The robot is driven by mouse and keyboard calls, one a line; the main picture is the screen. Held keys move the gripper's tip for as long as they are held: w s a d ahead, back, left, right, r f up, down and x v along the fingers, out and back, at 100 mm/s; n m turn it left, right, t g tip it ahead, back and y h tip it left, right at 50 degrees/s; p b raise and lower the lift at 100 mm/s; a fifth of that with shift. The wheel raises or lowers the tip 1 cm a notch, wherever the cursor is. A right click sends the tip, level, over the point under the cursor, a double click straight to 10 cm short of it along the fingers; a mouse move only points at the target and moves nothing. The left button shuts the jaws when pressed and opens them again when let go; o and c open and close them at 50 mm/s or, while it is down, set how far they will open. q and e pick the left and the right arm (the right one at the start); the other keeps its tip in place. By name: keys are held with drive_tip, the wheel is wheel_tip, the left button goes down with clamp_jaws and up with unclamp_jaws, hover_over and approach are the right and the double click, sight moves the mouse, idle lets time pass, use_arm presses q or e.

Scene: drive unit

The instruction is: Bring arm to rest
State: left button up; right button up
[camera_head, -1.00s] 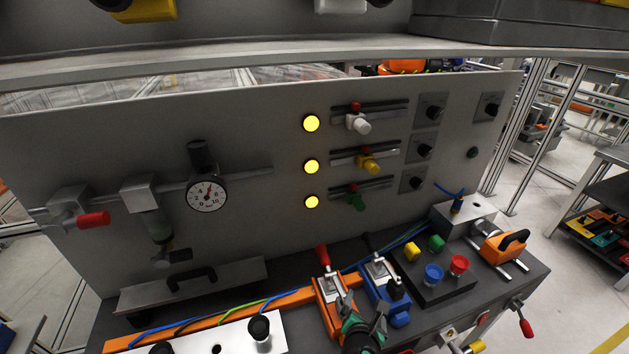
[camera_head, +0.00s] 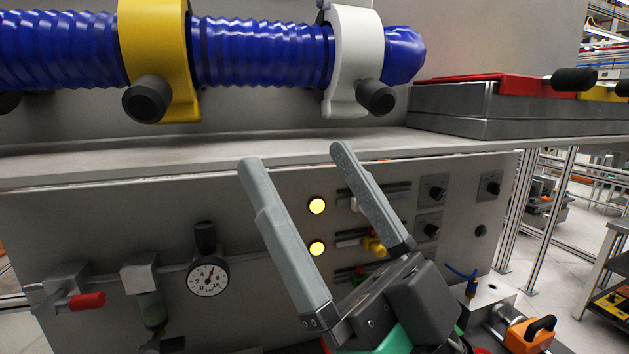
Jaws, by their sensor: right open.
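My right gripper (camera_head: 294,160) is large in the head view, raised in front of the grey control panel (camera_head: 110,230). Its two long grey fingers point up and are spread apart, with nothing between them. The fingertips reach up to the front edge of the shelf in the picture. The gripper covers part of the panel's sliders, including parts of the yellow slider knob (camera_head: 374,247) and the white one. My left gripper is not in view.
Above the shelf (camera_head: 90,160), a blue corrugated hose (camera_head: 262,52) runs through a yellow clamp (camera_head: 155,50) and a white clamp (camera_head: 356,55). A grey case (camera_head: 470,108) stands at the right. A pressure gauge (camera_head: 207,277) and red-handled valve (camera_head: 86,301) are on the panel.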

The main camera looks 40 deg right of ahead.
wheel_tip(320, 180, up, 28)
drive_tip(key=p, duration=2.8)
wheel_tip(320, 180, down, 39)
drive_tip(key=b, duration=3.9)
drive_tip(key=shift+y, duration=0.3)
